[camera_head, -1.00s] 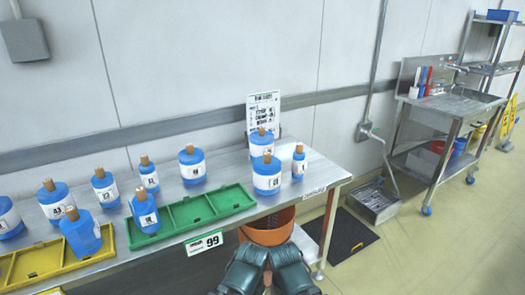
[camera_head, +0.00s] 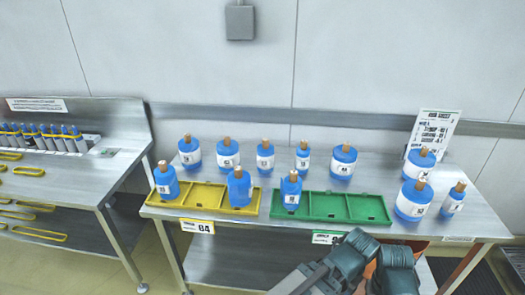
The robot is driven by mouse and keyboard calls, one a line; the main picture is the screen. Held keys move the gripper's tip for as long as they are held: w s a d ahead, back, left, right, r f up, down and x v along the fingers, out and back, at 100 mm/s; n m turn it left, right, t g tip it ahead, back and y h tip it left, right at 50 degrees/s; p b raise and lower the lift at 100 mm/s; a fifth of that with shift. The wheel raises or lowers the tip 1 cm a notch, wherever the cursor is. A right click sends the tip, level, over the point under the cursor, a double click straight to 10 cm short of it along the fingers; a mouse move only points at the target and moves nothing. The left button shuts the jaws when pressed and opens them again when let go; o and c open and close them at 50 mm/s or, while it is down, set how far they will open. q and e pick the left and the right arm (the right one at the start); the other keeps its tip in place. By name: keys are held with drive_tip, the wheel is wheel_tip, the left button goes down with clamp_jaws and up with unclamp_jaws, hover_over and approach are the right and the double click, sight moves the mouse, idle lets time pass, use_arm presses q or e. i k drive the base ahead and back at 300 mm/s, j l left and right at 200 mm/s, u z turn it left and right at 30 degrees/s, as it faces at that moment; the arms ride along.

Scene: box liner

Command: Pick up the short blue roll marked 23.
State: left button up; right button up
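Several blue rolls with brown cores and white labels stand on the steel bench (camera_head: 395,175). A short, slim roll (camera_head: 265,157) in the back row may be the one marked 23, but its label is too small to read surely. It stands upright between a wider roll (camera_head: 228,154) on its left and a narrow roll (camera_head: 302,159) on its right. No gripper fingers can be made out, and I see no roll held.
A yellow tray (camera_head: 207,206) holds two rolls; a green tray (camera_head: 335,207) has one roll at its left end. Several more rolls (camera_head: 412,200) stand at the right, before a list sign (camera_head: 433,130). A second table (camera_head: 100,185) with small bottles stands left, across a gap.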

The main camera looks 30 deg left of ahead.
sight(265, 150)
drive_tip(key=u, duration=1.05)
drive_tip(key=i+j, duration=0.1)
drive_tip(key=j, duration=0.3)
drive_tip(key=i+j, duration=0.1)
drive_tip(key=j, duration=0.3)
drive_tip(key=i+j, duration=0.15)
drive_tip(key=j, duration=0.25)
drive_tip(key=i+j+z, duration=0.1)
drive_tip(key=j, duration=0.3)
drive_tip(key=i+j, duration=0.1)
drive_tip(key=j, duration=0.3)
drive_tip(key=z, duration=1.25)
